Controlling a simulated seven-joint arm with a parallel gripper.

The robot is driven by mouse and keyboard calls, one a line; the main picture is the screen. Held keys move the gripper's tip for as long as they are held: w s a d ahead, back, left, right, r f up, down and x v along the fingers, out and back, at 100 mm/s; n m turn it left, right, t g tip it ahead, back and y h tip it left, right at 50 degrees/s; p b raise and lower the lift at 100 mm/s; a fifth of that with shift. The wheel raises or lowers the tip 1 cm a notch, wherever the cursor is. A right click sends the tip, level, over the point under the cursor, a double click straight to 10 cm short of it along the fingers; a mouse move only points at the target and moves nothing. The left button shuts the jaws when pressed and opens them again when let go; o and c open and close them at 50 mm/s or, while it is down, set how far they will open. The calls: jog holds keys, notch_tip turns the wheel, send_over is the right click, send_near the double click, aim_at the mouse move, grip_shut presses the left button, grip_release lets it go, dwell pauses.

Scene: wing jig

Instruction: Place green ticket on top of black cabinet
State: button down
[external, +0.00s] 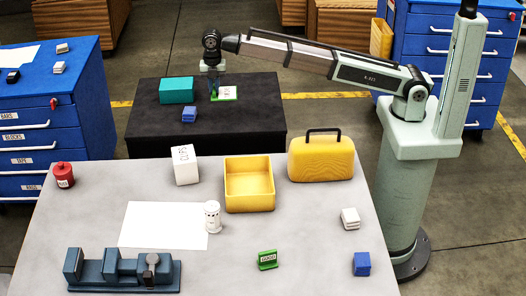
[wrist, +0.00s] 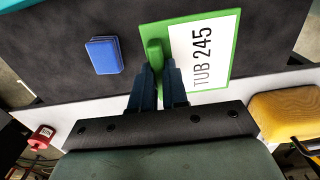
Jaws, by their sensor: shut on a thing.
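The green ticket (external: 229,93) is a flat green-edged card with a white face reading "TUB 245" in the wrist view (wrist: 232,60). My gripper (external: 213,94) is shut on the ticket's raised green tab, and its two dark fingers show in the wrist view (wrist: 158,82). The ticket is over the top of the black cabinet (external: 255,118), face up and about flat. I cannot tell whether it touches the surface or hangs slightly above it.
A teal box (external: 177,90) and a blue block (external: 189,114) sit on the black cabinet, left of the ticket. The grey table (external: 310,235) in front holds a yellow bin (external: 249,205), yellow case (external: 321,161) and white box (external: 185,165). The cabinet's right side is clear.

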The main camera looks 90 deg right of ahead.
aim_at(216, 116)
jog(key=shift+f, duration=4.8)
jog(key=c, duration=1.1)
grip_release()
jog(key=shift+f, duration=0.15)
jog(key=shift+c, duration=0.2)
notch_tip(216, 116, up, 12)
jog(key=shift+r, duration=0.2)
